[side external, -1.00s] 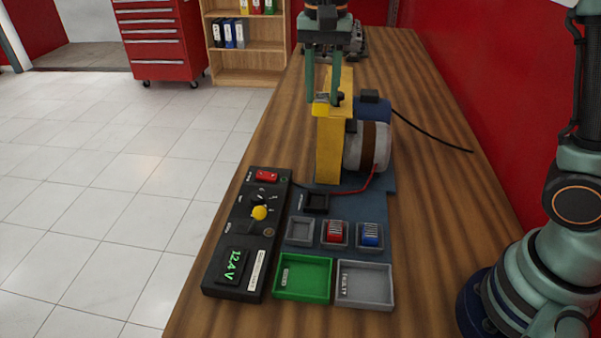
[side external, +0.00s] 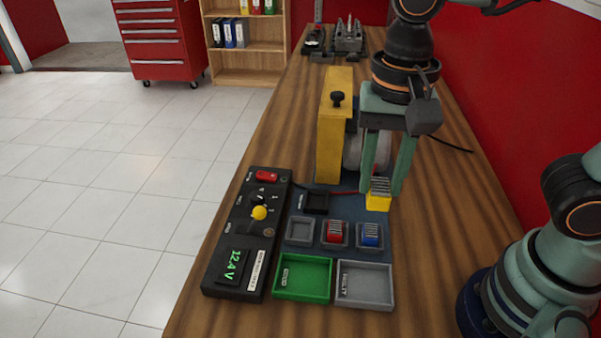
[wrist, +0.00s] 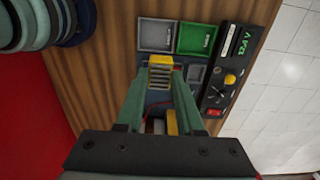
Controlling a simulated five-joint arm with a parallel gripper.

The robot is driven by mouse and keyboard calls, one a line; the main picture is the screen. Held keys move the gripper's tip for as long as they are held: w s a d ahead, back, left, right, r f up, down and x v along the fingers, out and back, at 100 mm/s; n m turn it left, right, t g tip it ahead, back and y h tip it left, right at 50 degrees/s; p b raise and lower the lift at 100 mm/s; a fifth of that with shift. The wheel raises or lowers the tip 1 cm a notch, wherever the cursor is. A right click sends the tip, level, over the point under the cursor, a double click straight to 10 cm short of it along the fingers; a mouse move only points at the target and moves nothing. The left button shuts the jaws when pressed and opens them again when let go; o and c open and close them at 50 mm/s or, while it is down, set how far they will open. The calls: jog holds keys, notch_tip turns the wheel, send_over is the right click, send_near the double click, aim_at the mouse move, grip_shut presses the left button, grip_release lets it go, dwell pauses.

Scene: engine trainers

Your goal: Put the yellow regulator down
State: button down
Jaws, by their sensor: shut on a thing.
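The yellow regulator (side external: 379,198), a small block with a grey ribbed top, is between the fingertips of my gripper (side external: 382,188). My gripper is shut on it and holds it in front of the motor, just behind the blue regulator (side external: 371,235) in the side view. In the wrist view the yellow regulator (wrist: 160,72) shows at the fingertips, near the grey tray. The red regulator (side external: 335,234) sits in a socket left of the blue one. An empty grey socket (side external: 299,231) is left of the red one. A black socket (side external: 316,202) is behind it. I cannot tell the regulator's exact height.
A green tray (side external: 303,298) and a grey tray (side external: 364,306) at the front are empty. A black meter panel (side external: 236,287) reading 12.4V stands on the left. The yellow upright (side external: 328,140) and motor stand behind. Bare wood lies to the right.

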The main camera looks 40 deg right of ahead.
jog(key=shift+s+f, duration=0.55)
jog(key=shift+s, duration=0.15)
notch_tip(320, 180, down, 20)
jog(key=shift+r, duration=0.2)
jog(key=shift+f, duration=0.1)
jog(key=c, duration=0.5)
grip_release()
jog(key=shift+c, duration=0.2)
notch_tip(320, 180, up, 12)
jog(key=w+d+r+n+t, duration=0.2)
jog(key=w+d+r+n, duration=0.1)
jog(key=d, duration=0.4)
jog(key=w+d+r+n+t, duration=0.3)
jog(key=w+d+r+n, duration=0.1)
jog(key=d+r+n, duration=0.2)
notch_tip(320, 180, up, 2)
jog(key=shift+w+d+t, duration=0.3)
jog(key=shift+d, duration=0.5)
